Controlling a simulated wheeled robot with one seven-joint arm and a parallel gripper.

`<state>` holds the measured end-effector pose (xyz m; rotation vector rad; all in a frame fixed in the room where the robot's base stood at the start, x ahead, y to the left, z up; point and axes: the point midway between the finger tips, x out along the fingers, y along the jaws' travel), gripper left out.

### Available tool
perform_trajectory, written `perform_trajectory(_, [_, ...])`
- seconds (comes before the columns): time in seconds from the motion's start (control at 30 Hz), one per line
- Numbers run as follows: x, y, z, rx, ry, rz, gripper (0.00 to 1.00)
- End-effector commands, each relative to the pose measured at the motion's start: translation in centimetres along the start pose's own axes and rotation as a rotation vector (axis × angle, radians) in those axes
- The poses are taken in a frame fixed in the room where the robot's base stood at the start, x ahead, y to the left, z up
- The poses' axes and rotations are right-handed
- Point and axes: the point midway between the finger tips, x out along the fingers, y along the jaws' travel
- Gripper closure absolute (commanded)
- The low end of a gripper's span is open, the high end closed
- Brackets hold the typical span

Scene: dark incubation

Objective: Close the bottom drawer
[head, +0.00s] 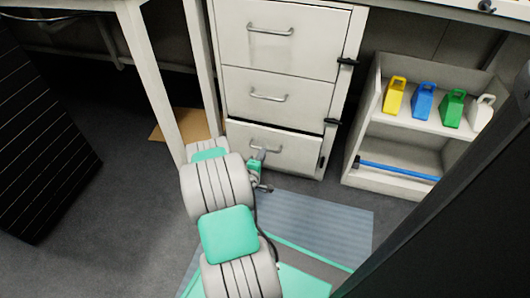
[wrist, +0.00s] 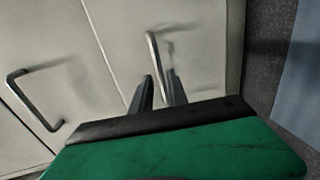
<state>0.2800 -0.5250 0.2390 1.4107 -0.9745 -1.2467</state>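The bottom drawer (head: 300,150) is the lowest of three white drawers in the cabinet. Its front looks about flush with the drawers above; I cannot tell whether a small gap is left. Its metal handle (head: 280,149) is partly hidden by my gripper (head: 261,155). In the wrist view, the bottom drawer front (wrist: 205,60) fills the upper middle. My gripper (wrist: 160,88) is there with its two dark fingers apart, and the lower end of the handle (wrist: 154,58) shows between them. I cannot tell whether the fingers touch it.
The middle drawer (head: 290,95) and top drawer (head: 310,40) look shut. A shelf (head: 385,182) at right holds yellow, blue, green and white containers and a blue bar. A desk leg (head: 155,80) stands left of the cabinet. A blue-grey mat (head: 335,225) lies in front.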

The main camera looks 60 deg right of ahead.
Motion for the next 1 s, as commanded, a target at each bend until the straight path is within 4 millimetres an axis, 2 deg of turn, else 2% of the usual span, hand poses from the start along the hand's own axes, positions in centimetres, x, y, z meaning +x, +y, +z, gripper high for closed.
perform_trajectory(0.1, [2.4,-0.3,0.1,0.004,-0.003,0.002,0.80])
perform_trajectory(0.3, [4.3,-0.2,0.0,0.002,-0.001,-0.001,0.80])
perform_trajectory(0.53, [4.3,0.0,-0.1,0.002,0.000,-0.002,0.81])
perform_trajectory(0.77, [4.3,0.0,-0.1,0.002,0.000,-0.002,1.00])
perform_trajectory(1.0, [4.3,0.0,-0.1,0.002,0.001,-0.002,1.00])
